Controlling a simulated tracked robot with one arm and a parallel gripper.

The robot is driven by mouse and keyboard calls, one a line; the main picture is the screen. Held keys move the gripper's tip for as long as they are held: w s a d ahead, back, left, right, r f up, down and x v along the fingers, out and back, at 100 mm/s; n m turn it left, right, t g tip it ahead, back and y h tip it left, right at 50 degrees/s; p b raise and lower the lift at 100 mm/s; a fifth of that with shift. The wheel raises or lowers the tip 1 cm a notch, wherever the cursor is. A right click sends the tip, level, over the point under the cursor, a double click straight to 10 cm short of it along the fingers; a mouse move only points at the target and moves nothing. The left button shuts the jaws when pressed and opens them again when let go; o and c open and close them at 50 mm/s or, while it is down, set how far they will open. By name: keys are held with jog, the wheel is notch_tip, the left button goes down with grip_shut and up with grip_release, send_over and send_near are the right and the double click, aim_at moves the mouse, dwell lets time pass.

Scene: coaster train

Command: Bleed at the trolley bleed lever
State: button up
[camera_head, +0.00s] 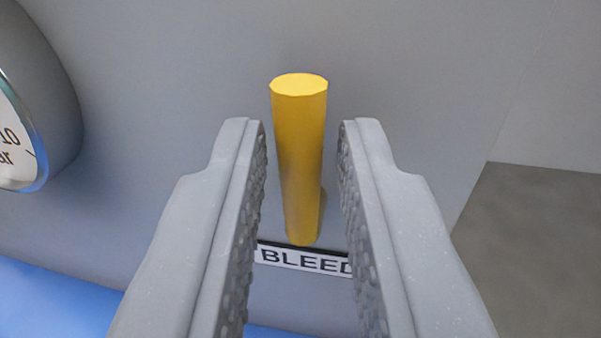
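The bleed lever (300,160) is a yellow round bar in the middle of the camera view, with its flat end facing up towards me. A white label (303,260) reading "BLEED" sits just below its lower end, partly hidden by my fingers. My gripper (303,130) is open, with one grey finger to the left of the lever and one to the right. A gap shows between the lever and each finger, so neither appears to touch it. How far the fingertips reach along the lever in depth is hard to tell.
A grey panel (165,100) lies behind the lever. A round gauge (45,100) with a white dial sticks out at the left. A blue surface (50,300) runs along the lower left. Darker grey floor (540,250) shows at the right.

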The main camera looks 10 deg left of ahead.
jog(key=shift+o, duration=0.8)
jog(key=shift+r, duration=0.1)
jog(key=shift+s+d, duration=0.15)
jog(key=shift+s, duration=0.2)
jog(key=s+d+b, duration=0.2)
jog(key=s, duration=1)
jog(key=shift+s+d, duration=0.2)
jog(key=shift+s, duration=0.2)
